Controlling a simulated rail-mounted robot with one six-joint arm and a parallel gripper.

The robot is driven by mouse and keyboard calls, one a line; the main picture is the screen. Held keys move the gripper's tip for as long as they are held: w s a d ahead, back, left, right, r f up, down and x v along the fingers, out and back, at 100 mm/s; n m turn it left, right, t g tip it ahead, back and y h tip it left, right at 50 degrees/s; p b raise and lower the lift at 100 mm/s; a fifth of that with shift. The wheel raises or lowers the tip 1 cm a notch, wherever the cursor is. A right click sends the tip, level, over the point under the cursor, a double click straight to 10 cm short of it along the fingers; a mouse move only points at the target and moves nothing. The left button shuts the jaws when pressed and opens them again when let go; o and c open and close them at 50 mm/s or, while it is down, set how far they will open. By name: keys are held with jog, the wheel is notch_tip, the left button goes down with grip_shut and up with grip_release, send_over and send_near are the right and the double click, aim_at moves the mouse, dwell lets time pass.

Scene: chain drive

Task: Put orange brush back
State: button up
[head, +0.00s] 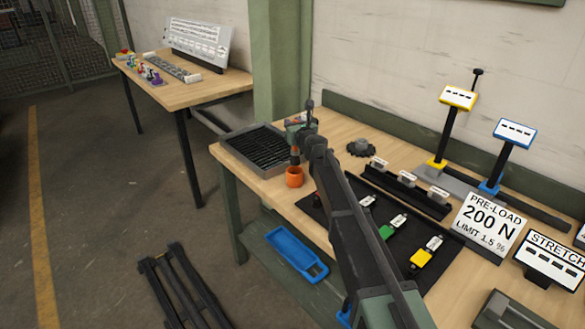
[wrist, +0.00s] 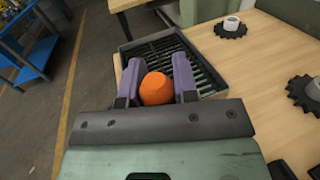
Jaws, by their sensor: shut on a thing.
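My gripper (wrist: 157,80) is shut on the orange brush (wrist: 158,90), whose rounded orange end shows between the two jaws in the wrist view. In the head view my gripper (head: 295,156) points down at the near left part of the workbench, beside the grated tray. An orange cup-shaped thing (head: 294,178) shows right below the jaws there. I cannot tell whether it is a holder on the bench or part of the brush, nor whether the brush's lower end touches anything.
The dark grated tray (head: 262,150) lies close to my gripper at the bench's left end. A black mat (head: 381,237) with tagged coloured pieces lies to the right, partly behind my arm. A dark sprocket (head: 361,147) lies farther back. A blue tray (head: 296,255) sits on the lower shelf.

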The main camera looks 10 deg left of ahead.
notch_tip(320, 180, down, 9)
jog(key=b, duration=0.6)
jog(key=o, duration=0.9)
jog(key=shift+r, duration=0.2)
jog(key=v, duration=1.2)
jog(key=shift+r, duration=0.15)
